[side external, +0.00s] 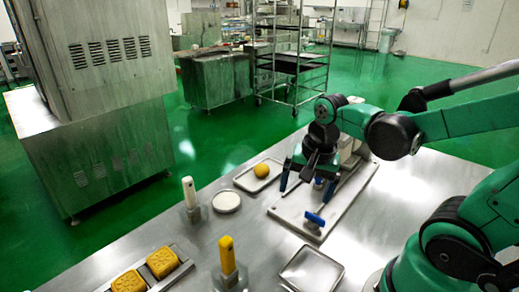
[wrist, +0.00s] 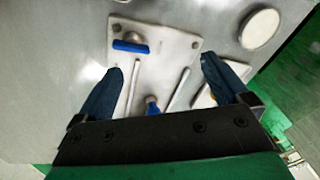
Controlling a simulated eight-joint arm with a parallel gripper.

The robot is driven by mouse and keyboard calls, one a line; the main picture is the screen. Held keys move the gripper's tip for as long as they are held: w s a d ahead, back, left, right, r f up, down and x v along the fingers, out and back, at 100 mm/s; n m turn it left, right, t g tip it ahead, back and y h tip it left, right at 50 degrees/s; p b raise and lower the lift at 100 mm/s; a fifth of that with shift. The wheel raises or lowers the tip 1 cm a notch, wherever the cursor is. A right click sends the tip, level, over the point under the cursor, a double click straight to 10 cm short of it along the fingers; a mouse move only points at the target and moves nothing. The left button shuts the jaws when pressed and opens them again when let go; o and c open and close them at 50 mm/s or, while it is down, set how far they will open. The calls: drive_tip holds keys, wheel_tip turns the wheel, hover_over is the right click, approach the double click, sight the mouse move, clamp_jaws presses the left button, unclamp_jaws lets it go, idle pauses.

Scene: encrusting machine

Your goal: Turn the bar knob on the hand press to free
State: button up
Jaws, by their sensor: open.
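The hand press has a pale flat base plate (side external: 288,211) on the steel table, with two raised rails seen in the wrist view (wrist: 180,52). A blue bar knob (side external: 315,218) stands near the plate's front end; in the wrist view the bar (wrist: 131,46) lies roughly crosswise, on a round metal post. A second blue part (wrist: 152,107) sits between the rails, partly hidden by my gripper body. My gripper (side external: 306,189) is open and empty above the plate, pointing down, behind the bar knob. In the wrist view its fingertips (wrist: 161,72) are spread wide, with the bar beyond them.
Left of the press are a tray (side external: 245,184) with a yellow ball (side external: 262,170), a round white dish (side external: 227,202), a white-handled tool (side external: 190,194) and a yellow-handled tool (side external: 227,257). An empty tray (side external: 312,270) lies at the front. Bare table separates them.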

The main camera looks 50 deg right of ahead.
sight(315, 215)
drive_tip(key=m, duration=0.1)
drive_tip(key=s+d+f+m+g, duration=0.1)
drive_tip(key=m, duration=0.1)
drive_tip(key=m+g, duration=0.1)
drive_tip(key=m, duration=0.1)
drive_tip(key=shift+s+d+f, duration=0.3)
drive_tip(key=shift+s+d, duration=0.1)
drive_tip(key=shift+f, duration=2.8)
drive_tip(key=c, duration=1.3)
